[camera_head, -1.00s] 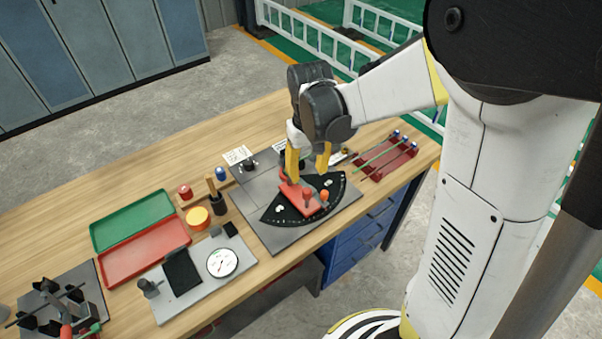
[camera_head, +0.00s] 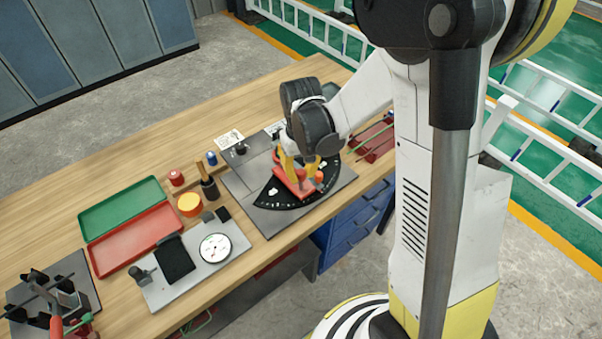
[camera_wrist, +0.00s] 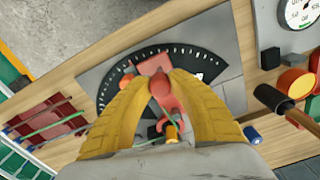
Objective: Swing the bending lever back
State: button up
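The bending lever (camera_head: 292,184) is a red arm with a red upright knob, lying over the black dial plate (camera_head: 268,194) with white marks. In the wrist view the lever's knob (camera_wrist: 160,83) sits between the yellow fingertips, which appear to touch it on both sides. My gripper (camera_head: 300,169) points down over the lever and looks shut on that knob. An orange knob (camera_head: 319,177) stands just right of it; it also shows in the wrist view (camera_wrist: 126,82). My fingers and wrist hide part of the lever near its pivot.
A red rack with rods (camera_head: 375,142) stands right of the bender. To the left are a dial gauge (camera_head: 215,247), an orange-topped cup (camera_head: 190,204), a brush-like handled tool (camera_head: 207,183), and green (camera_head: 125,207) and red (camera_head: 133,240) trays. The bench's far strip is clear.

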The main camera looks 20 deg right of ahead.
jog(key=shift+a, duration=0.15)
grip_shut()
jog(key=shift+a+m+b, duration=0.3)
jog(key=shift+a+m, duration=0.5)
jog(key=shift+a, duration=0.1)
jog(key=w+a+m+b, duration=0.2)
jog(key=w+a+m, duration=1.1)
jog(key=m, duration=0.3)
jog(key=shift+w+a+m, duration=0.15)
jog(key=shift+w+m, duration=0.25)
jog(key=shift+w, duration=0.2)
jog(key=shift+r, duration=0.1)
jog(key=o, duration=1)
grip_release()
jog(key=shift+w, duration=0.1)
